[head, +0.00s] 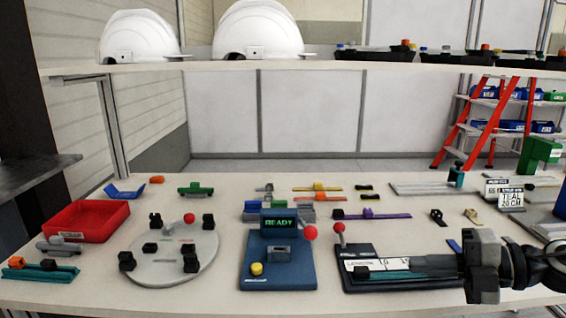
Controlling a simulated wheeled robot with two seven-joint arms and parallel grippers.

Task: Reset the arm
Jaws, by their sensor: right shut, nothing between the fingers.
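My right gripper (474,266) comes in from the right edge, low in the picture. It is shut and empty, at the right end of a black bench fixture (400,286), and hides that end. I cannot tell whether it touches the fixture. The fixture carries a teal strip (410,273), a white scale and a lever with a red knob (339,228). My left gripper is not in view.
Left of the fixture stands a blue device (290,276) with a READY display. Further left are a round grey plate (165,268) with black holders and a red tray (86,222). White helmets (258,30) stand on the shelf above. A TEAL 20 CM card (508,195) stands right.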

